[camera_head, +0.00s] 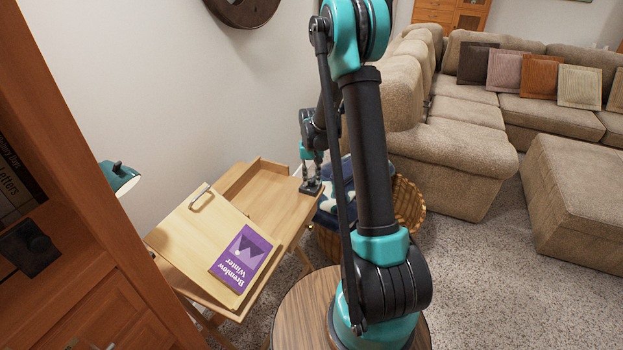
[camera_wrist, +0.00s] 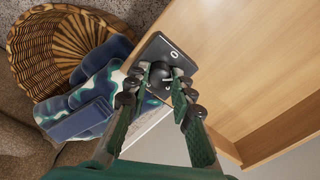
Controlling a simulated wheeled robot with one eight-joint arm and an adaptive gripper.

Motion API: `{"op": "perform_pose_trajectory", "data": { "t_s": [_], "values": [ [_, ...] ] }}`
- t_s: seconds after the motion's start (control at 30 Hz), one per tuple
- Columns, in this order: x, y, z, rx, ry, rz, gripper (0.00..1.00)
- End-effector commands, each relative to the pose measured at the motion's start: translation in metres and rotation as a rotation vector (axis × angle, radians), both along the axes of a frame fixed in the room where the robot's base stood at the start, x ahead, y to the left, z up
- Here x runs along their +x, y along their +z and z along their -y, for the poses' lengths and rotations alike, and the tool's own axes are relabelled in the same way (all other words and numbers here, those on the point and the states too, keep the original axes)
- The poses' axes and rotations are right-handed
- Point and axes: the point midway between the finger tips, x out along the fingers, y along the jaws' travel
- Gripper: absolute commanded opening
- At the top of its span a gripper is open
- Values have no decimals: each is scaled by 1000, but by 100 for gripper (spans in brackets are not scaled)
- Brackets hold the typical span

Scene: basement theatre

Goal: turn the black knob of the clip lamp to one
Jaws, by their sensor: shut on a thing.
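A black plate (camera_wrist: 155,47) with a black round knob (camera_wrist: 159,70) lies at the edge of the wooden desk in the wrist view. A white ring mark shows on the plate near one end; a small pale mark near the knob is too small to read. My gripper (camera_wrist: 160,79) has its two fingers on either side of the knob, shut on it, and they hide part of it. In the head view my gripper (camera_head: 311,184) points down at the desk's far right corner, and the knob is hidden there. A teal lamp shade (camera_head: 122,178) shows at left; whether it joins this plate cannot be told.
The desk (camera_head: 270,205) has a tilted board (camera_head: 185,235) with a purple book (camera_head: 243,257). A wicker basket (camera_head: 408,205) with blue patterned cloth stands beside the desk, below my gripper.

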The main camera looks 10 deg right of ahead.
Motion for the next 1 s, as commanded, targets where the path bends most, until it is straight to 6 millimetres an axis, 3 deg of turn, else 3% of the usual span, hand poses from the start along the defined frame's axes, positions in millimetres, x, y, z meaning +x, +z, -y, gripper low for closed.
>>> {"op": "perform_pose_trajectory", "data": {
  "t_s": [0.4,0.97,1.0],
  "values": [
    [1,0,0,0,-196,1,0],
    [1,0,0,0,-225,2,0],
    [1,0,0,0,-225,2,25]
  ]
}}
